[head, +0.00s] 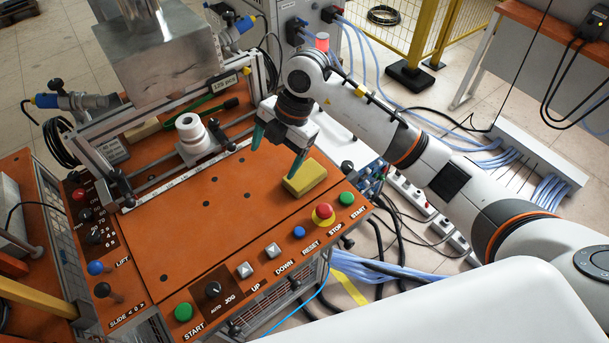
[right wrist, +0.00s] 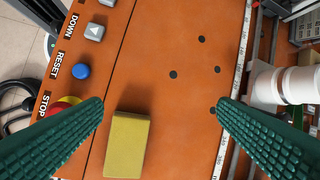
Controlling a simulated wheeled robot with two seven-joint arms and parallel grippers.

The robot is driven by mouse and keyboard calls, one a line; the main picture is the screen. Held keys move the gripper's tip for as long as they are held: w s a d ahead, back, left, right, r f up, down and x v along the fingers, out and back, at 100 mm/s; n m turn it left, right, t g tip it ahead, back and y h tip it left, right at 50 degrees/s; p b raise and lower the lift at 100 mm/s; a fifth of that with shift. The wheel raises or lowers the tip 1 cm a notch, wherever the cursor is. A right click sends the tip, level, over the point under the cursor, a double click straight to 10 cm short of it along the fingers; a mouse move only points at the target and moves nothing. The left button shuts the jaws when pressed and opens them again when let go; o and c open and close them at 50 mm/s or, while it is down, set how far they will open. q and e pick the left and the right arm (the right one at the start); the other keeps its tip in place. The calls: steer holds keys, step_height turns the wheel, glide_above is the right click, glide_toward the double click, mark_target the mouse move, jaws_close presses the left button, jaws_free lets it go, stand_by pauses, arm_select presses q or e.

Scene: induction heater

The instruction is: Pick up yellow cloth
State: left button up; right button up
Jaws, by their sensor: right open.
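The yellow cloth (head: 305,177) is a folded, block-like piece lying on the orange machine top, near its right edge and behind the red stop button. It also shows in the right wrist view (right wrist: 127,146), at the bottom, nearer the left finger. My right gripper (head: 274,159) has green ridged fingers spread apart and hangs over the panel, just left of the cloth. In the right wrist view its fingers (right wrist: 160,105) are wide apart with nothing between their tips; the cloth lies below them on the panel. My left gripper is in neither view.
The orange panel (head: 190,240) is mostly clear, with small holes. Raised buttons and knobs line its front edge, including the red stop button (head: 323,214). A white cylindrical part (head: 191,133) and a metal frame stand at the back left. Cables lie on the floor to the right.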

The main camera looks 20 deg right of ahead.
steer(key=w+d+m+h, duration=0.2)
steer(key=d+h, duration=0.2)
steer(key=d, duration=0.3)
steer(key=p, duration=0.2)
glide_above(305, 173)
step_height(305, 173, down, 5)
steer(key=shift+d, duration=0.1)
steer(key=f+p, duration=0.1)
steer(key=f, duration=0.1)
steer(key=f+p, duration=0.1)
steer(key=f, duration=0.1)
steer(key=shift+s+a+f, duration=0.1)
steer(key=shift+a+f, duration=0.1)
steer(key=shift+f, duration=0.7)
steer(key=c, duration=1.1)
steer(key=shift+r, duration=0.15)
step_height(305, 173, up, 10)
steer(key=b, duration=0.2)
steer(key=shift+b, duration=0.3)
